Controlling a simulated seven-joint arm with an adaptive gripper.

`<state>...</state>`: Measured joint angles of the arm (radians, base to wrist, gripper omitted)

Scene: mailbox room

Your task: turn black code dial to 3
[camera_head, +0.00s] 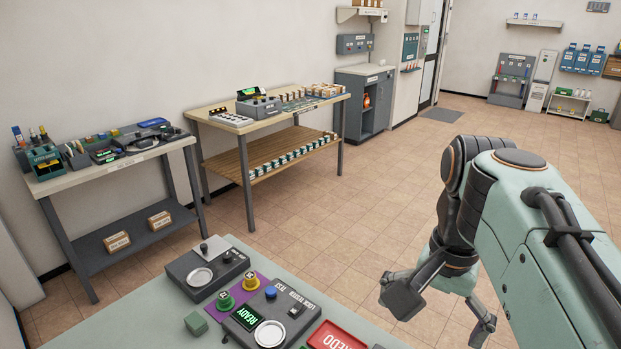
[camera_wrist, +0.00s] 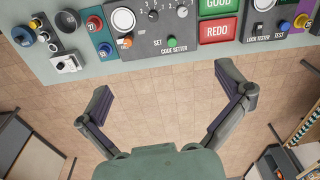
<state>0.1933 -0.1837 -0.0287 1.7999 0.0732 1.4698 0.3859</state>
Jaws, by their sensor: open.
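In the wrist view a dark panel labelled CODE SETTER (camera_wrist: 190,36) lies on the bench at the top. A black dial (camera_wrist: 153,15) with pale marks around it sits on this panel; its reading is too small to tell. Beside it are a white round disc (camera_wrist: 122,20), an orange knob (camera_wrist: 127,41) and a green button (camera_wrist: 172,39). My gripper (camera_wrist: 163,80) is open and empty, its fingers spread below the panel's front edge, apart from the dial. In the head view my gripper (camera_head: 442,312) hangs over the floor right of the bench.
On the near bench (camera_head: 240,258) stand a lock tester (camera_head: 270,318) with a READY screen, coloured knobs and a red REDO tray (camera_head: 336,338). The wrist view shows a green GOOD tray (camera_wrist: 217,7) beside a REDO tray (camera_wrist: 217,31). Open floor (camera_head: 330,220) lies beyond.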

